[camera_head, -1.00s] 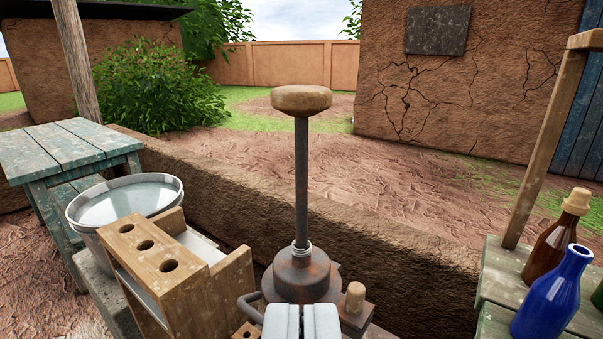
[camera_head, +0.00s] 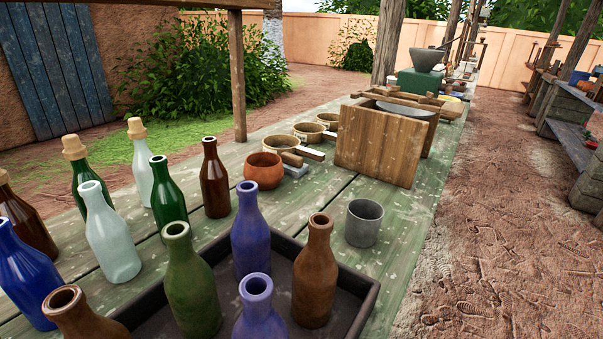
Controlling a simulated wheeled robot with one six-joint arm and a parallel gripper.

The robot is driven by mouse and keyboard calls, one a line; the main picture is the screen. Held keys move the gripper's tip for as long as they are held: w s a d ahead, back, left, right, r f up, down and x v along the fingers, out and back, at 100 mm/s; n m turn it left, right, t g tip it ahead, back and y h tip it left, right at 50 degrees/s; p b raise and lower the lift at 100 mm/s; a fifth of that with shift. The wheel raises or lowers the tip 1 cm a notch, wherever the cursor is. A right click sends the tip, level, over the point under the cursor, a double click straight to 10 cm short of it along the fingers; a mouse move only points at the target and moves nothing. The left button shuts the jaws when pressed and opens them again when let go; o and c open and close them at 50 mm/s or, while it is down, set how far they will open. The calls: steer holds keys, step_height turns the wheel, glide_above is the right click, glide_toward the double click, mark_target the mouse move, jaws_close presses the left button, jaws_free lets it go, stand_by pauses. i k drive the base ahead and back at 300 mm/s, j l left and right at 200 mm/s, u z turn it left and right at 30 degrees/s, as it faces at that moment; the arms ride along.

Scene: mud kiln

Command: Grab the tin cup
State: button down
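A grey, open-topped cup (camera_head: 364,224), which looks like the tin cup, stands upright on the green wooden table (camera_head: 408,240) near its right edge. It is right of the dark tray and in front of a wooden box. Nothing covers it. My gripper does not show in the current view.
A dark tray (camera_head: 362,312) holds several bottles, including a brown one (camera_head: 314,275) left of the cup. More bottles stand at left. A clay bowl (camera_head: 263,171), ladle-like pans (camera_head: 281,145) and a wooden box (camera_head: 377,146) lie beyond. Open ground (camera_head: 480,230) is at right.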

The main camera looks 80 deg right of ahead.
mark_target(364, 217)
steer(key=j+z, duration=0.1)
steer(key=z, duration=1.75)
steer(key=k+z, duration=0.45)
steer(key=k, duration=0.3)
